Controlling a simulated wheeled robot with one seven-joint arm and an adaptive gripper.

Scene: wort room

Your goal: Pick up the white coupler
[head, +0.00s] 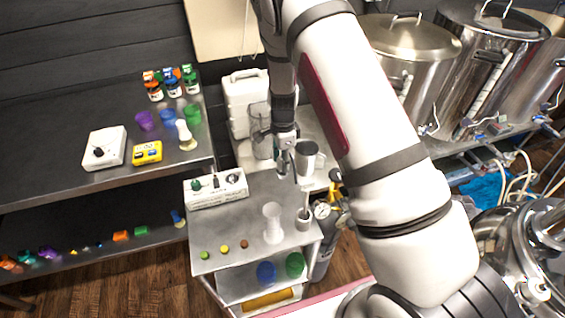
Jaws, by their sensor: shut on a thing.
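My gripper (288,168) points down above the back part of the metal cart top (239,240), just left of a steel jug (306,158). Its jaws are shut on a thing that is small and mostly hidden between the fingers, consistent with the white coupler. I cannot make out its shape clearly. No other white coupler stands out on the cart. A whitish waisted cylinder (272,223) stands upright on the cart, in front of the gripper and apart from it.
A grey cup with a rod (303,218) stands near the cart's right edge. A white control box (216,188) and several small coloured pieces lie to the left. A white canister (246,102) stands behind. Steel kettles (408,45) line the right.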

